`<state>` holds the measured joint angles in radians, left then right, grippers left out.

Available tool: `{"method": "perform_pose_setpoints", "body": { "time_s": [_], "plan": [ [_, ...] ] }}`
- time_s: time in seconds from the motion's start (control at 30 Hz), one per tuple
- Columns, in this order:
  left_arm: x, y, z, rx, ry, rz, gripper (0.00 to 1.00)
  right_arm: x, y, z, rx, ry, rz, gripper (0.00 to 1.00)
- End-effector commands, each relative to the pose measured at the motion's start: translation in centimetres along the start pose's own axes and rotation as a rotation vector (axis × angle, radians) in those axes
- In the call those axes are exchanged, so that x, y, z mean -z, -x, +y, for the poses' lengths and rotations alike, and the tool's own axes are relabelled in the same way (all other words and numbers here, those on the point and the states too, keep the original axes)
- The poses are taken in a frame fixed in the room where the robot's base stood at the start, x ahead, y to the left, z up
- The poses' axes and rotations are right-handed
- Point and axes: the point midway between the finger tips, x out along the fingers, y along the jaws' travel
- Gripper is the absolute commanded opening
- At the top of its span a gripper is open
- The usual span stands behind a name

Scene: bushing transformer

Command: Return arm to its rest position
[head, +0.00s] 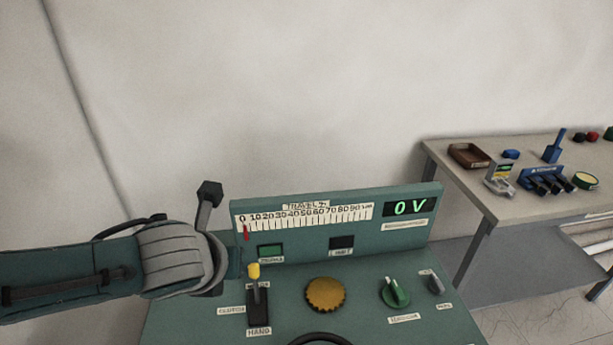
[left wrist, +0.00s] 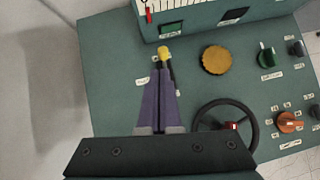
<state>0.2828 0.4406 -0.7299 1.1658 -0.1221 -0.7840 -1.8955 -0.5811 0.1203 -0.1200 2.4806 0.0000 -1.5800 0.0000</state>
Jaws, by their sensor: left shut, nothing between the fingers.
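My left arm (head: 176,258) reaches in from the left over the green control desk (head: 220,330). Its fingers cannot be made out in the head view. In the left wrist view my left gripper (left wrist: 160,76) is shut and empty, its purple fingers together. The yellow-tipped lever (head: 254,272) stands in its black slot between CLUTCH and HAND labels. It also shows in the left wrist view (left wrist: 164,52), just beyond the fingertips; whether they touch it I cannot tell. My right gripper is not in view.
The desk carries a yellow knob (head: 325,294), a green knob (head: 394,291), a black handwheel (left wrist: 198,126) and an orange knob (left wrist: 289,122). Its display (head: 410,207) reads 0 V. A side table (head: 520,207) with small items stands right. Bare wall lies behind.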

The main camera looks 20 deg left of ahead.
Motion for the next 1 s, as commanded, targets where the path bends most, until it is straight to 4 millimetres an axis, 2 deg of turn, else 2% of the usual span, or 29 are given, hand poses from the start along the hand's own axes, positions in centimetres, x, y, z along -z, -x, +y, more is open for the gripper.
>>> {"method": "perform_pose_setpoints", "body": {
  "time_s": [0.2, 0.77, 0.87, 0.97, 1.0],
  "plan": [
    [-0.4, 1.3, 0.1, 0.0, 0.0, 0.002, 0.0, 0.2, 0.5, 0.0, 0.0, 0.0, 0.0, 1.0],
    [-0.1, 1.5, -0.2, 0.005, 0.027, 0.008, 0.0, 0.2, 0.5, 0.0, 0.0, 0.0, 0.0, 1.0],
    [1.6, 2.7, -1.6, 0.026, 0.179, 0.046, 0.0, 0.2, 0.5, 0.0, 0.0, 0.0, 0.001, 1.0],
    [4.3, 5.4, -3.6, 0.041, 0.506, 0.124, 0.0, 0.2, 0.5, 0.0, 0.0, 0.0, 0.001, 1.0],
    [5.5, 6.8, -4.3, 0.037, 0.678, 0.164, 0.0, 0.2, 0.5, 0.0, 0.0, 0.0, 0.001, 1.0]
  ]
}}
